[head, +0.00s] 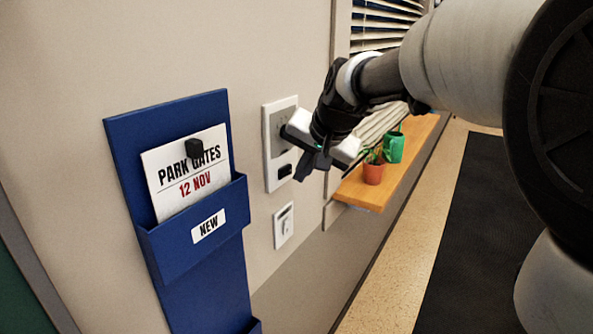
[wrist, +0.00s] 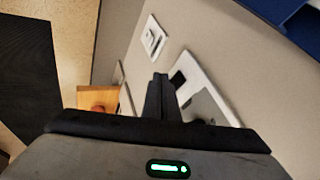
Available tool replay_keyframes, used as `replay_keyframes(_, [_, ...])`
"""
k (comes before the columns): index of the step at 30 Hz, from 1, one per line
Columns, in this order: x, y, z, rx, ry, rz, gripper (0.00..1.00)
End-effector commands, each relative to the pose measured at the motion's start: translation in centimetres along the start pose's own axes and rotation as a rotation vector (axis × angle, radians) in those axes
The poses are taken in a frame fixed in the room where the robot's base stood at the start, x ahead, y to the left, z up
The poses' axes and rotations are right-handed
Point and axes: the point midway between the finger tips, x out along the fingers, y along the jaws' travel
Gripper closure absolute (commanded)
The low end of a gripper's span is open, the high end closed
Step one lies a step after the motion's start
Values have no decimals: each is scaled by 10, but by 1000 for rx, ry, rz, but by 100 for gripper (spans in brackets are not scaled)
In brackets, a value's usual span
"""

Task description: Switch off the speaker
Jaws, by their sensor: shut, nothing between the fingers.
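The speaker (head: 268,155) is a white-framed panel with a grey face, fixed to the wall right of the blue rack. A black switch (head: 285,171) sits low on it. In the wrist view the speaker (wrist: 207,98) is partly hidden behind my gripper, and its black switch (wrist: 178,79) shows just right of the fingers. My gripper (head: 304,172) is shut and empty, just right of the switch in the head view. In the wrist view the closed fingertips (wrist: 159,78) are beside the switch. I cannot tell whether they touch it, nor which way the switch is set.
A white wall plate (head: 284,225) is below the speaker. A blue rack (head: 130,126) with a card (head: 170,190) hangs to the left. A wooden shelf (head: 362,194) to the right bears a potted plant (head: 373,172) and a green can (head: 394,148). A dark mat (head: 463,240) lies on the floor.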

Motion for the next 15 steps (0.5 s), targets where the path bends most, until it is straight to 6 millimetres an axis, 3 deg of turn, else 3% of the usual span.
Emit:
replay_keyframes(2, [-3, 1, 0, 0, -1, 0, 100])
replay_keyframes(3, [-17, -2, 0, -2, 1, -2, 100])
replay_keyframes(9, [-63, -6, 6, -1, -1, 1, 100])
replay_keyframes(15, [-91, -9, 9, -1, -3, 3, 100])
